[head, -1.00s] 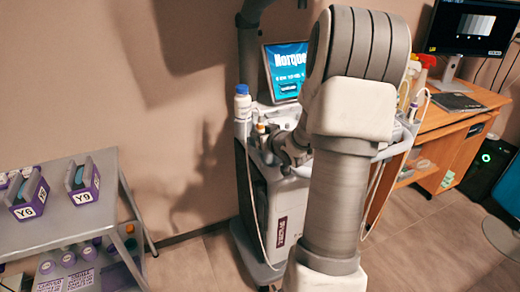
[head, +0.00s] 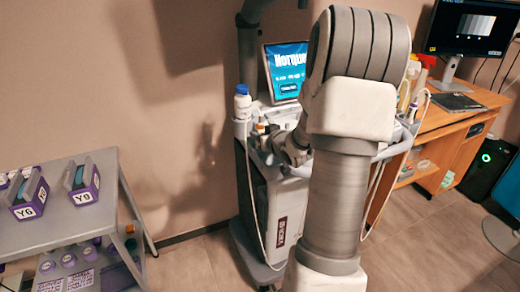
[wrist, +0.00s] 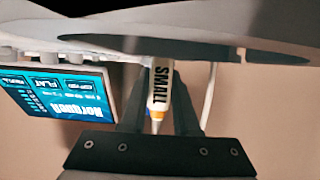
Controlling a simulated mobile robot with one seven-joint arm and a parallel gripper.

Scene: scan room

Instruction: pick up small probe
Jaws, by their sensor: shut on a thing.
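The small probe (wrist: 159,92) is white with the black word SMALL on its side and a yellow-orange band near one end. It shows in the wrist view between the two dark fingers of my gripper (wrist: 160,75), which are shut on it. The probe's other end reaches the grey edge of the ultrasound cart (wrist: 90,32), so I cannot tell whether it is clear of its holder. In the head view my arm hides the fingers and the probe; only my wrist shows, at the cart's left side.
The ultrasound cart's screen (head: 286,70) is lit, and a white bottle with a blue cap (head: 242,103) stands left of it. A grey shelf (head: 60,235) with purple boxes is at the left. A wooden desk (head: 455,125) with a monitor (head: 472,27) is at the right.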

